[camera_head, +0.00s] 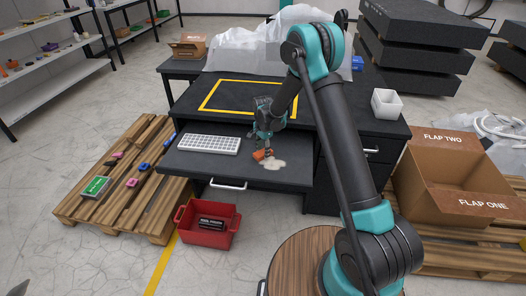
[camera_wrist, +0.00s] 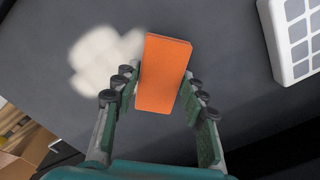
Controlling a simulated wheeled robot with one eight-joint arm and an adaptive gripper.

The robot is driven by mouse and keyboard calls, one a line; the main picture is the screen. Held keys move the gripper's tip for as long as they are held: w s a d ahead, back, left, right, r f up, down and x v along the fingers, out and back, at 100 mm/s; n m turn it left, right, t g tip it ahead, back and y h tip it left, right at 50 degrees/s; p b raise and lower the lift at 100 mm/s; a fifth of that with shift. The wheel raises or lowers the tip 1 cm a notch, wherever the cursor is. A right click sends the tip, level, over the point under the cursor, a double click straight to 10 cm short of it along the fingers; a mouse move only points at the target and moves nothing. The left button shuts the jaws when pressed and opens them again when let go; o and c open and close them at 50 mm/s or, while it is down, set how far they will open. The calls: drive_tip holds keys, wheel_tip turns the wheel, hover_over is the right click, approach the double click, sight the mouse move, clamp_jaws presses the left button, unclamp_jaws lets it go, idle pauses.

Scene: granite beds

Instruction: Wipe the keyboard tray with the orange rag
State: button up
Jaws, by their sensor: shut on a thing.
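The orange rag (camera_wrist: 163,72) is a folded block between my gripper's fingers in the wrist view. In the head view the rag (camera_head: 259,155) shows at the tray beside a pale stain (camera_head: 273,164). My gripper (camera_head: 263,138) is shut on the rag and points down over the dark keyboard tray (camera_head: 210,165), which is pulled out. In the wrist view the pale stain (camera_wrist: 100,58) lies left of the rag, close to it. My gripper (camera_wrist: 160,98) shows on both sides of the rag. Whether the rag touches the tray is hard to tell.
A white keyboard (camera_head: 208,144) lies on the tray's left part; its corner shows in the wrist view (camera_wrist: 296,40). A yellow-taped square (camera_head: 212,95) marks the desktop above. A red bin (camera_head: 208,222) stands below, an open cardboard box (camera_head: 445,180) at right. A wooden pallet is at left.

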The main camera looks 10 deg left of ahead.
drive_tip(key=shift+f, duration=0.15)
drive_tip(key=o, duration=1.5)
drive_tip(key=c, duration=0.4)
drive_tip(key=shift+o, duration=0.2)
drive_tip(key=shift+r, duration=0.3)
drive_tip(key=shift+r, duration=0.25)
drive_tip(key=c, duration=0.9)
